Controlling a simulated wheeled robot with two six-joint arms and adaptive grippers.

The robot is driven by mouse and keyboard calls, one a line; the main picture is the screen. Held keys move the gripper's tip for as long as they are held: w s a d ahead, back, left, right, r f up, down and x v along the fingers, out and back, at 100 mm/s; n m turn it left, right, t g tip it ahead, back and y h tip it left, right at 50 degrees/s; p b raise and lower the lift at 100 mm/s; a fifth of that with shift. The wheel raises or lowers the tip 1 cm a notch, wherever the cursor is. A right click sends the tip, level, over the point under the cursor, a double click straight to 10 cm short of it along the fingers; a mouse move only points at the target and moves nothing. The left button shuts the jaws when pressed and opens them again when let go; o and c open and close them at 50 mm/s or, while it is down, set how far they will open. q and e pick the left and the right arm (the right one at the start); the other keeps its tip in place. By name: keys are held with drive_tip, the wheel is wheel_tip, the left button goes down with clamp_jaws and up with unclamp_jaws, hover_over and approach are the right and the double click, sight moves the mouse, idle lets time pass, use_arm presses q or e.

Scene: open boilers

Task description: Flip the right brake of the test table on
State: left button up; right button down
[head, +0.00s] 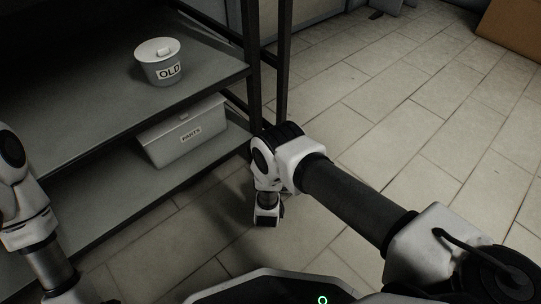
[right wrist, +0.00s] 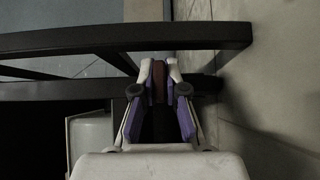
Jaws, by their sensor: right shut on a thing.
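The test table is a dark metal frame with grey shelves (head: 205,85) on the left of the head view; its dark bars (right wrist: 60,42) cross the right wrist view. My right arm reaches down beside its near right leg, and the wrist hides the gripper in the head view. In the right wrist view my right gripper (right wrist: 159,82) has its purple-padded fingers shut on a narrow reddish-brown piece (right wrist: 159,90), apparently the right brake, by the lower bar. Its lower end and position are unclear. My left arm shows at the left edge; its gripper is out of view.
A round lidded tub marked OLD (head: 161,64) stands on the upper shelf. The tiled floor (head: 420,110) right of the table is clear. A brown box (head: 515,38) is at the far top right.

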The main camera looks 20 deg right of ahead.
drive_tip(key=shift+f+m+t+h, duration=0.5)
drive_tip(key=shift+f+m+t, duration=0.25)
drive_tip(key=shift+m, duration=0.35)
drive_tip(key=shift+r, duration=0.1)
drive_tip(key=c, duration=1.2)
unclamp_jaws()
